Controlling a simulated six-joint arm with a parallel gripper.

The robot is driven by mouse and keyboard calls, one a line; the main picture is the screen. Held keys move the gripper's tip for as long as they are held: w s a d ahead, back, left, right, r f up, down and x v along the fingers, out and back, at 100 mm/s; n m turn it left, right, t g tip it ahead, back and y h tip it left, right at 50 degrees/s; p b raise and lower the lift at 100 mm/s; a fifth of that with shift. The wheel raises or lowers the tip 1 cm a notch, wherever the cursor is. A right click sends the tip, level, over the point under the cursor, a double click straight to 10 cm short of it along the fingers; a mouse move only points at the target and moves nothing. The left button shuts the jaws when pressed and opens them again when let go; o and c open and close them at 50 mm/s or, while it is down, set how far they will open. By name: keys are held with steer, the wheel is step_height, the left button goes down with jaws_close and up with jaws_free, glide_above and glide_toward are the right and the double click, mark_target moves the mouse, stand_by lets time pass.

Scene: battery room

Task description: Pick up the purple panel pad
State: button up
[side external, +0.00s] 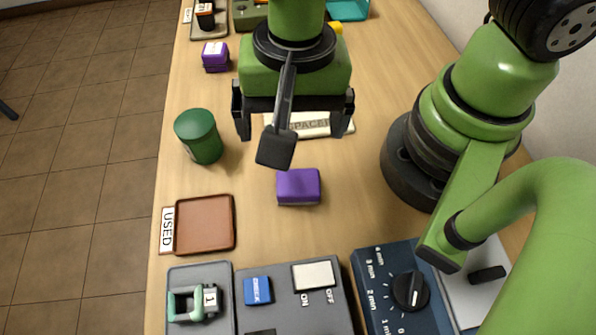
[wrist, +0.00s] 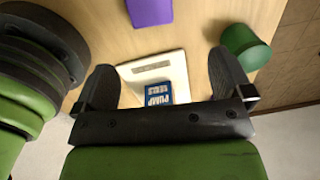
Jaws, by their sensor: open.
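A plain purple pad (side external: 298,187) lies on the wooden table, near the middle of the side external view. Part of it also shows at the top edge of the wrist view (wrist: 150,11). My gripper (side external: 290,134) is above the table, behind the pad in the side view and apart from it. Its two dark fingers are spread wide with nothing between them; they also show in the wrist view (wrist: 163,64). A second purple block (side external: 215,57) with a white label on top stands farther back on the left.
A white plate (side external: 310,125) lies under my gripper; the wrist view shows a blue card (wrist: 159,94) on it. A green canister (side external: 199,137) stands left. A brown tray (side external: 204,224) marked USED, a grey switch panel (side external: 335,305) and a blue timer (side external: 385,290) are in front.

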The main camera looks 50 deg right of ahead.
mark_target(298, 181)
steer(key=shift+s+a+f, duration=0.15)
steer(key=shift+s+f, duration=0.15)
steer(key=shift+f, duration=0.25)
steer(key=shift+s+a+f, duration=0.15)
steer(key=shift+s+f, duration=0.1)
steer(key=shift+f, duration=0.3)
steer(key=shift+s+f, duration=0.2)
steer(key=shift+f, duration=4.7)
steer(key=c, duration=1)
